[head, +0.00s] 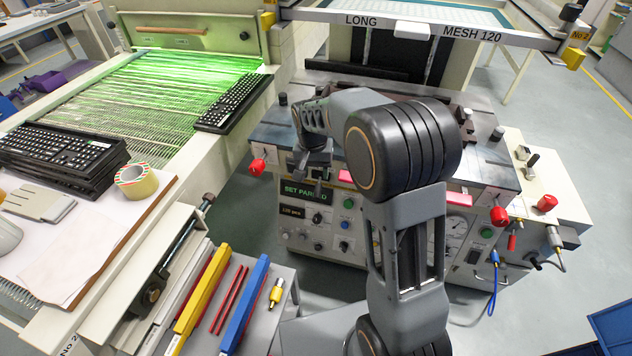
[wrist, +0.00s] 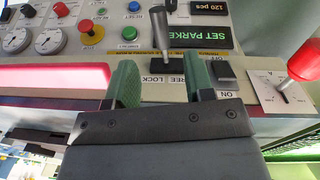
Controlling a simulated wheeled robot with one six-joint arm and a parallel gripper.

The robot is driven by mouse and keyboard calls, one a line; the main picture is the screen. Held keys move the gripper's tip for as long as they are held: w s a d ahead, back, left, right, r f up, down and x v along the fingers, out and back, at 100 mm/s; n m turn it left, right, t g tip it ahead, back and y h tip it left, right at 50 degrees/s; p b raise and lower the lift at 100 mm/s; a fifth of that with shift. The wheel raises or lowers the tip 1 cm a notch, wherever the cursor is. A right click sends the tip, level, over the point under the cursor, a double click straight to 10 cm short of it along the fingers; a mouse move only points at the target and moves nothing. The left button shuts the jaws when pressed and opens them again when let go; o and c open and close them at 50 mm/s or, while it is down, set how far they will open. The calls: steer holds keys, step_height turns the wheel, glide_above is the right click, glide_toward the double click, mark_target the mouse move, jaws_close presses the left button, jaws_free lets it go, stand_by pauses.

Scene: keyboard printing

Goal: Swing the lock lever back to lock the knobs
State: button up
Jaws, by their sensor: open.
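In the wrist view the lock lever (wrist: 160,38), a grey metal shaft, stands in a black slot above a small plate marked LOCK and FREE (wrist: 166,79), which appears upside down. It leans slightly to the picture's left; I cannot tell for certain which setting it is at. My gripper (wrist: 163,84) is open, with one green-padded finger on each side of the lever's base and gaps between. In the head view my gripper (head: 314,184) hangs before the machine's front panel, just above the SET PARKED display (head: 305,192); the lever is not distinguishable there. A red knob (wrist: 305,61) is at the right of the wrist view.
The panel has buttons, gauges and a black ON/OFF switch (wrist: 222,74) close to my right-hand finger. A pink-red bar (wrist: 55,79) runs at the left. Red knobs (head: 257,166) (head: 498,215) stick out at the machine's sides. A tool tray (head: 215,335) stands in front.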

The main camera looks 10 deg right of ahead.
steer(key=shift+a+r, duration=0.2)
steer(key=shift+r, duration=2.65)
steer(key=shift+c, duration=0.4)
